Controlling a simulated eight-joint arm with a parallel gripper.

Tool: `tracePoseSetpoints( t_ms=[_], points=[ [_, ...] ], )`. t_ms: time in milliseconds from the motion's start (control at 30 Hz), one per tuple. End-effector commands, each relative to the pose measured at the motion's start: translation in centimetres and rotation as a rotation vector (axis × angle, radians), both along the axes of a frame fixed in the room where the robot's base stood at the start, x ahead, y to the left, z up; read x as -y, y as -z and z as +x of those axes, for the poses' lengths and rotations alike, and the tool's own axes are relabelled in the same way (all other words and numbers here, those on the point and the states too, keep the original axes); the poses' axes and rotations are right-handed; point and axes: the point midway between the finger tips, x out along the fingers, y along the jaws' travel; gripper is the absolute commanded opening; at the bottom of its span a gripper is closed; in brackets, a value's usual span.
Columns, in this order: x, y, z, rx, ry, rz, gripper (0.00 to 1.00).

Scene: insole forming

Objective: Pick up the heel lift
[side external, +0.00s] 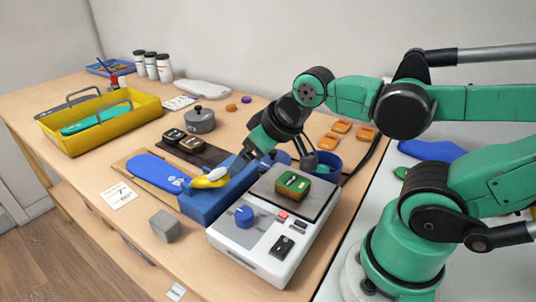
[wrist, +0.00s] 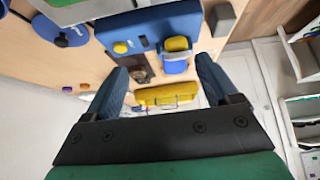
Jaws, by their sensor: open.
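My gripper (side external: 238,167) points down close above and to the right of the yellow piece. In the wrist view my gripper (wrist: 160,72) has its two fingers wide apart, with nothing held between them. I cannot tell the exact height of the fingertips over the piece.
A white scale (side external: 255,238) with a green-and-brown piece (side external: 292,184) stands right of the block. A grey cube (side external: 165,226) sits in front. Several orange pieces (side external: 341,127) lie behind. A yellow tray (side external: 75,140) and a grey pot (side external: 200,121) stand farther back.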

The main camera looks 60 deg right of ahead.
Motion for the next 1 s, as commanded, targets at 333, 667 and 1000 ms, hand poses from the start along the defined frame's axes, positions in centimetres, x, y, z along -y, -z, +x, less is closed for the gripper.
tracePoseSetpoints(
  t_ms=[333,667,1000],
  points=[
    [0.5,0.1,0.0,-0.030,0.006,-0.008,1.00],
    [6.0,2.1,-1.5,-0.473,0.044,-0.022,1.00],
    [7.5,3.7,-2.4,-0.624,0.035,0.012,1.00]
  ],
)
